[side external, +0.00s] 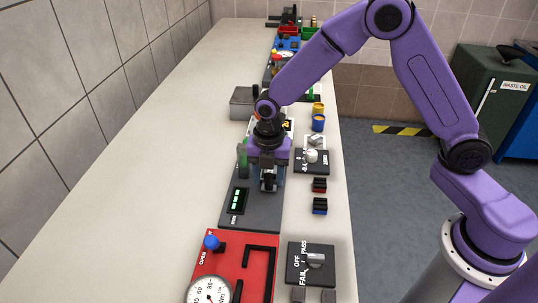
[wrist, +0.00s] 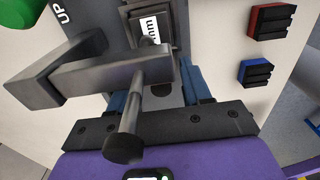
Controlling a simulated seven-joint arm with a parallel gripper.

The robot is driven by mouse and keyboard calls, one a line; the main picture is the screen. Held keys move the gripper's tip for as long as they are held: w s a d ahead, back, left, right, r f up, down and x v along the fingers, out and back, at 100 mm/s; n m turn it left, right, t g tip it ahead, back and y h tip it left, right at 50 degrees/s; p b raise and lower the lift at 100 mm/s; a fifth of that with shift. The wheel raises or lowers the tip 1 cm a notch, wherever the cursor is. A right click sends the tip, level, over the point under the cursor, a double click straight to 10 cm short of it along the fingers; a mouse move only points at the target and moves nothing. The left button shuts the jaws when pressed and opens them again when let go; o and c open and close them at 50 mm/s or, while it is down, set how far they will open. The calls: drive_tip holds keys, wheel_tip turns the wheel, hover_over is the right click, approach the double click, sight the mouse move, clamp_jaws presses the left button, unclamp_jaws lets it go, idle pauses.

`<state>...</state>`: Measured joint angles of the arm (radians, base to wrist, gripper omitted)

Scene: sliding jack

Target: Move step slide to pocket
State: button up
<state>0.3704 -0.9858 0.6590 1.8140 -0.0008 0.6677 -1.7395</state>
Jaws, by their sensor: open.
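My gripper (side external: 268,184) points down over a dark grey panel (side external: 262,213) with a lit green display (side external: 237,200). In the wrist view, its two blue-padded fingers (wrist: 160,88) are apart. A dark grey stepped bar (wrist: 112,76), possibly the step slide, crosses this view in front of the fingers. A round pin with a black cap (wrist: 124,148) runs past the bar, in line with the gap between the fingers. I cannot tell whether the fingers touch it. A grey block with an "mm" label (wrist: 149,26) lies beyond. I cannot make out the pocket.
A red panel (side external: 264,240) with black slots, a blue knob (side external: 211,242) and a gauge (side external: 209,291) is nearer the camera. An OFF/PASS/FAIL switch (side external: 314,259) is beside it. The left bench is clear.

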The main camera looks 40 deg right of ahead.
wheel_tip(320, 180, up, 17)
idle(0.4)
drive_tip(key=shift+r, duration=0.1)
wheel_tip(320, 180, up, 8)
idle(1.0)
drive_tip(key=s+d+f+m, duration=0.4)
drive_tip(key=s, duration=0.5)
drive_tip(key=s+d+f+m, duration=0.4)
drive_tip(key=s+m, duration=0.1)
drive_tip(key=s, duration=0.4)
drive_tip(key=s+d+f+m, duration=0.4)
drive_tip(key=s+m, duration=0.1)
drive_tip(key=s, duration=0.4)
drive_tip(key=shift+s, duration=0.4)
